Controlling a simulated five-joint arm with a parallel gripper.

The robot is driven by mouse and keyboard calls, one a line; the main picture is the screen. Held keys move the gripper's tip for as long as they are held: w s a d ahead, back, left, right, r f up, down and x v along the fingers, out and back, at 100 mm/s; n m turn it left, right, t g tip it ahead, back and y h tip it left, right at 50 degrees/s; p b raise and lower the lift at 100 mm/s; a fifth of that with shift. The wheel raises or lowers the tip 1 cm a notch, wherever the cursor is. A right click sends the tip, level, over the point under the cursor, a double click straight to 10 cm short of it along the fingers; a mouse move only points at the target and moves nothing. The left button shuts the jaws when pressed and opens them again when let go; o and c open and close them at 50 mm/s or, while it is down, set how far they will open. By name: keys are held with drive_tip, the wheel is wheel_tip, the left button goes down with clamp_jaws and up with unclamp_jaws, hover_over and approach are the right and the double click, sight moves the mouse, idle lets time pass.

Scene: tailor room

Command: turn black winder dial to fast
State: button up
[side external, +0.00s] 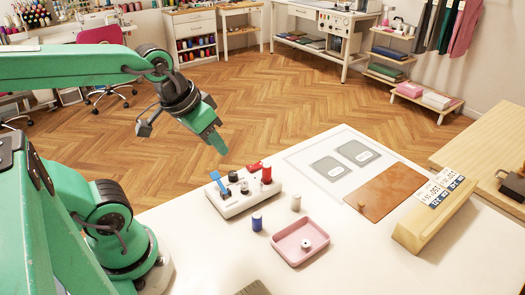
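A white winder base (236,207) stands on the white table, left of the middle. On it are a blue lever-like part (219,182), a small black dial (233,176), a grey knob-like part (244,187) in front of the dial, and a red cylinder (266,174) at the right end. The dial's setting and any labels are too small to read. My gripper (220,146) hangs in the air above and behind the winder, tilted downward and apart from it. Its fingers overlap in this view, so I cannot see a gap. Nothing shows held at its tip.
A blue spool (257,222) and a beige spool (296,202) stand close by the winder. A pink tray (284,251) with a small white spool lies in front. A brown mat (388,196) and a wooden block with cards (415,233) are to the right. A red item (254,167) lies behind the winder.

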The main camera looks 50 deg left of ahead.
drive_tip(key=w+a+f+n+g, duration=0.3)
drive_tip(key=w+a+f+n, duration=0.15)
drive_tip(key=w+n, duration=0.2)
drive_tip(key=n+g, duration=0.3)
drive_tip(key=n, duration=0.4)
hover_over(233, 173)
drive_tip(key=shift+m, duration=0.25)
wheel_tip(233, 173, down, 7)
drive_tip(key=shift+w+d+f, duration=0.15)
drive_tip(key=shift+f, duration=0.15)
drive_tip(key=shift+f, duration=0.1)
drive_tip(key=shift+f, duration=3.8)
drive_tip(key=c, duration=0.7)
